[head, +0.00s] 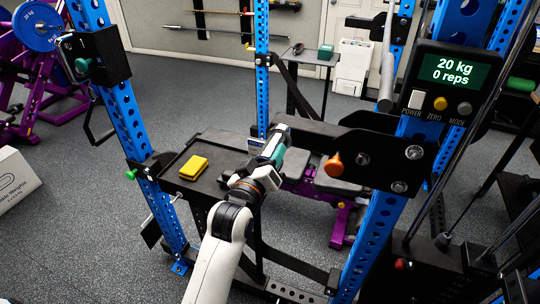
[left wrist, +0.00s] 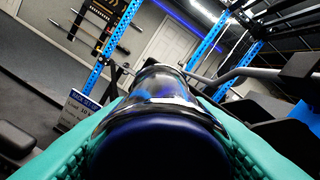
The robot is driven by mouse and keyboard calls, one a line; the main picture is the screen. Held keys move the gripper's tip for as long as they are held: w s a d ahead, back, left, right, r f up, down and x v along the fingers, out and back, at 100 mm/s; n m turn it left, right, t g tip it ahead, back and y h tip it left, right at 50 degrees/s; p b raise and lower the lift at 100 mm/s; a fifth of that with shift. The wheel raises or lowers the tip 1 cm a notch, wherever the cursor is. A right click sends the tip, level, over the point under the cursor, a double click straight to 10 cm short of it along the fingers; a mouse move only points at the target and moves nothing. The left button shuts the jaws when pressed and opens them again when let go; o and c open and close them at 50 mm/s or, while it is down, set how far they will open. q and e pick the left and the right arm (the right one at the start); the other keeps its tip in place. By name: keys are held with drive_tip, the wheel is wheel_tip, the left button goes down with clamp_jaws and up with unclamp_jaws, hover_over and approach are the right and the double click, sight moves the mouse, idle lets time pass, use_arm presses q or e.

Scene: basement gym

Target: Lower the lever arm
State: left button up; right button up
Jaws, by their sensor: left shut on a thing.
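The black lever arm (head: 318,132) reaches left from a bracket (head: 400,160) on the right blue upright, and looks roughly level. An orange knob (head: 334,166) sits on the bracket. My left gripper (head: 272,147) is at the lever arm's free left end. In the left wrist view, its teal fingers are closed on both sides of a dark, glossy cylinder (left wrist: 160,110), which seems to be the lever arm's handle. In the head view the gripper hides most of this handle. My right gripper is not in view.
A yellow block (head: 193,167) lies on a black tray (head: 222,142) left of my gripper. A padded bench with a purple frame (head: 338,222) stands behind and below the lever arm. A display (head: 453,72) on the right upright reads 20 kg, 0 reps. Open floor (head: 85,205) lies left.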

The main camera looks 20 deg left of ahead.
use_arm(q)
drive_tip(key=shift+f, duration=0.2)
drive_tip(key=o, duration=1.4)
drive_tip(key=shift+s, duration=0.25)
drive_tip(key=s+b, duration=0.1)
drive_tip(key=s, duration=0.6)
drive_tip(key=s+b, duration=0.1)
drive_tip(key=s, duration=0.3)
drive_tip(key=shift+s+a+b, duration=0.25)
drive_tip(key=shift+s+b, duration=0.05)
